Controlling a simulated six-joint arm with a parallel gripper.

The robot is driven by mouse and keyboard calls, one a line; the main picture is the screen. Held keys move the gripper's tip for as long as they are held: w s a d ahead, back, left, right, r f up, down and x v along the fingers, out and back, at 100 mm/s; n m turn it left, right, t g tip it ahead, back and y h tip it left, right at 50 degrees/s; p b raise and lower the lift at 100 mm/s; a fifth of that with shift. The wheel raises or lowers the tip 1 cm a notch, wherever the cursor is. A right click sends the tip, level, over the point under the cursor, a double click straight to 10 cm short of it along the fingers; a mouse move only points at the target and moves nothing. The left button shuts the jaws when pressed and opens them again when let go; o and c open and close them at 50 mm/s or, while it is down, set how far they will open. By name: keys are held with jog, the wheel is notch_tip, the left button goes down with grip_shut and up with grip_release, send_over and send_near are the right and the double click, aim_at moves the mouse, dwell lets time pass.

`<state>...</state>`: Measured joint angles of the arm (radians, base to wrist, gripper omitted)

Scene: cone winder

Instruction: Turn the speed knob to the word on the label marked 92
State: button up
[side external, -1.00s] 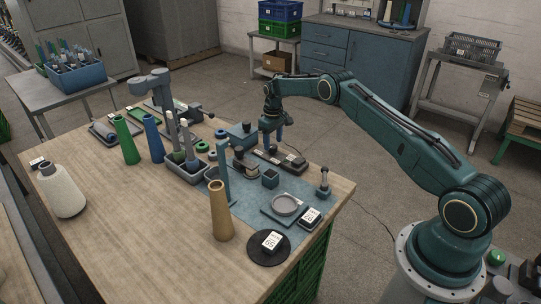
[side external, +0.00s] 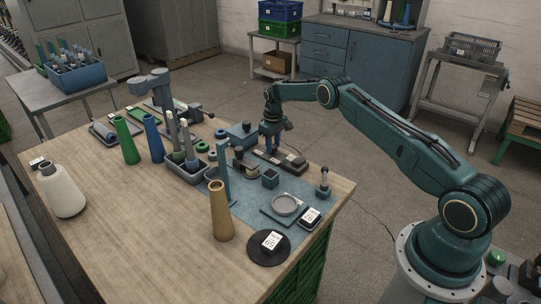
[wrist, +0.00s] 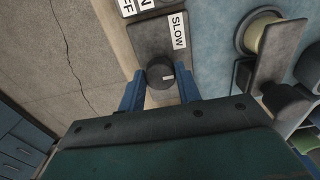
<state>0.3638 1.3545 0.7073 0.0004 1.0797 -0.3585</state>
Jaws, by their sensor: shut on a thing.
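The speed knob (wrist: 160,72) is a dark round knob with a short white mark, which points to the right in the wrist view. It sits on a dark switch panel (wrist: 150,38), also seen in the side view (side external: 262,160). A SLOW label (wrist: 178,30) is above and right of the knob. My gripper (wrist: 161,85) has its blue fingers on either side of the knob and is shut on it. In the side view my gripper (side external: 271,147) points down at the panel and hides the knob. I cannot tell which label is marked 92.
Beside the panel is a bobbin-like part (wrist: 264,35) under a dark bracket. An OFF label (wrist: 127,7) is partly cut off. In the side view, a tan cone (side external: 221,212) and a black disc (side external: 268,249) with a tag marked 65 (side external: 271,240) stand nearer the front.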

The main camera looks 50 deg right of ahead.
jog(key=shift+m, duration=0.4)
jog(key=m, duration=0.4)
jog(key=shift+m, duration=2.1)
jog(key=shift+w, duration=0.1)
jog(key=o, duration=1)
jog(key=shift+c, duration=0.2)
jog(key=shift+r, duration=0.15)
